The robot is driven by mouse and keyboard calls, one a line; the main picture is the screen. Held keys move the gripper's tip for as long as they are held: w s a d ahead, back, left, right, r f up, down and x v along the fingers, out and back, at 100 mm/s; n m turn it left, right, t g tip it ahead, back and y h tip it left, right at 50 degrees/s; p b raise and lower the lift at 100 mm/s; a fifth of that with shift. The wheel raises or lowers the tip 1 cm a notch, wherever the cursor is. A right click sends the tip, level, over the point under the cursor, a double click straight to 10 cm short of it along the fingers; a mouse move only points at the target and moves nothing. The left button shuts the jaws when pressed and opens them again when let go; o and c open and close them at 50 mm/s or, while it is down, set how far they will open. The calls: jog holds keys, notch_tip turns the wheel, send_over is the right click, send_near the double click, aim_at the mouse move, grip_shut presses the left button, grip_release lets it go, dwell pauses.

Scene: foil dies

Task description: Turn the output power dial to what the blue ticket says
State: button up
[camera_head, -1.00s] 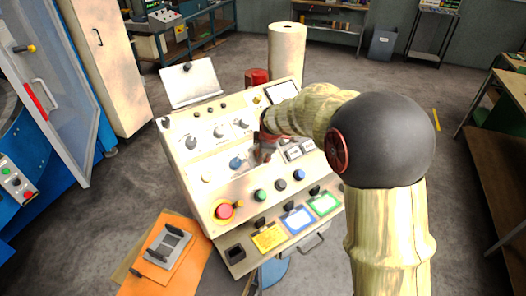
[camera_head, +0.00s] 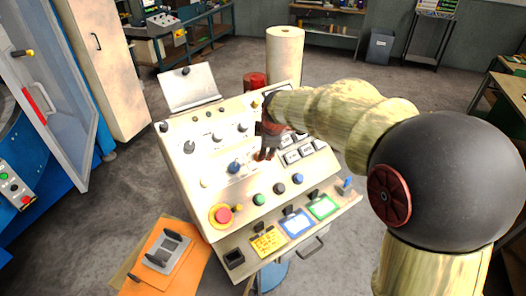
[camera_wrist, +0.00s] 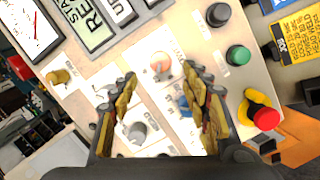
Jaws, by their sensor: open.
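The blue ticket (camera_head: 296,222) is clipped at the front edge of the sloped control panel (camera_head: 196,190), between a yellow and a green one. Its writing is too small to read. My gripper (camera_head: 266,156) is open and empty over the panel's upper middle, right of a blue knob (camera_head: 234,168). In the wrist view my gripper's fingers (camera_wrist: 162,85) stand apart above a pale knob with an orange part (camera_wrist: 160,68). The blue knob (camera_wrist: 183,105) is partly behind one finger. A grey knob (camera_wrist: 137,132) shows between them. I cannot tell which is the output power dial.
A red mushroom button (camera_head: 222,215) and coloured push buttons line the panel's lower part. A keypad and display (camera_wrist: 90,22) lie beside my gripper. A yellow ticket (camera_head: 266,241) and a green ticket (camera_head: 323,207) flank the blue one. An orange folder (camera_head: 150,262) lies front left.

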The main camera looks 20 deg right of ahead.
jog(key=shift+v, duration=1.25)
jog(key=s+f+m+g, duration=0.35)
jog(key=s+m, duration=0.55)
jog(key=s, duration=0.3)
jog(key=s+r+m+t, duration=0.1)
jog(key=s+r+m, duration=0.1)
jog(key=s, duration=0.9)
jog(key=s+r+m+t+b, duration=0.1)
jog(key=s+r+m+t, duration=0.1)
jog(key=s, duration=0.9)
jog(key=shift+s+r+m, duration=0.35)
jog(key=shift+r+m, duration=0.35)
jog(key=shift+m, duration=0.4)
